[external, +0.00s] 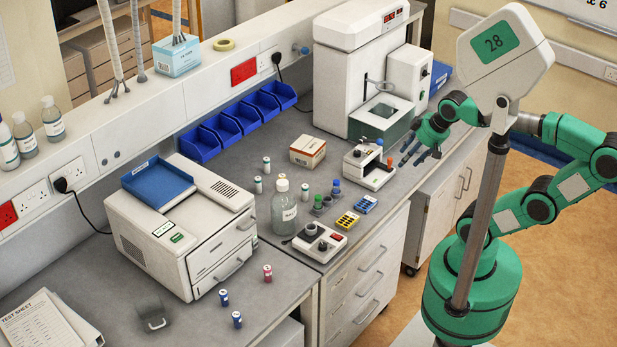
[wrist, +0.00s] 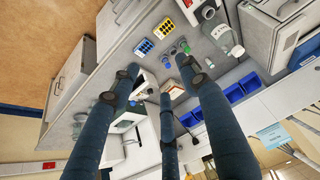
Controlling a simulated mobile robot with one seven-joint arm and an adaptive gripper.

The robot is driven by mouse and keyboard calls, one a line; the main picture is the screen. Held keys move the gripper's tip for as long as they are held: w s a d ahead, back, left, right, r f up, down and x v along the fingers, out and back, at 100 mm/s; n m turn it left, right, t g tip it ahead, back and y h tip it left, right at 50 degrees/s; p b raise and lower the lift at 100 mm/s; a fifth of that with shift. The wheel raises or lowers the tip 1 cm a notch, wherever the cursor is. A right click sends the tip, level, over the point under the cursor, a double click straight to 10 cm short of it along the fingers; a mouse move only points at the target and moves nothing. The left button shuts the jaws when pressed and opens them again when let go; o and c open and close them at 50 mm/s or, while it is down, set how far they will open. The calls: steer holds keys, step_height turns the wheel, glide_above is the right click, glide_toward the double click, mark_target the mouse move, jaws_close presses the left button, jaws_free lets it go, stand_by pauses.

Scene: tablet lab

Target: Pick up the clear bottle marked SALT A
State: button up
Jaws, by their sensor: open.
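No label reads clearly, so I cannot tell which bottle is SALT A. My gripper (external: 418,150) is open and empty, right of the small white device and well apart from these bottles. Its dark fingers (wrist: 160,78) are spread in the wrist view.
Near the clear bottle are a stirrer-like unit (external: 320,243), small vials, and yellow (external: 347,221) and blue (external: 365,204) racks. A white device (external: 369,168) and a tall balance (external: 350,70) stand near my gripper. Blue bins (external: 243,117) line the back. A printer-like machine (external: 185,230) stands left.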

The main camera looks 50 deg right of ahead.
steer(key=o, duration=1.3)
steer(key=shift+w+r, duration=0.1)
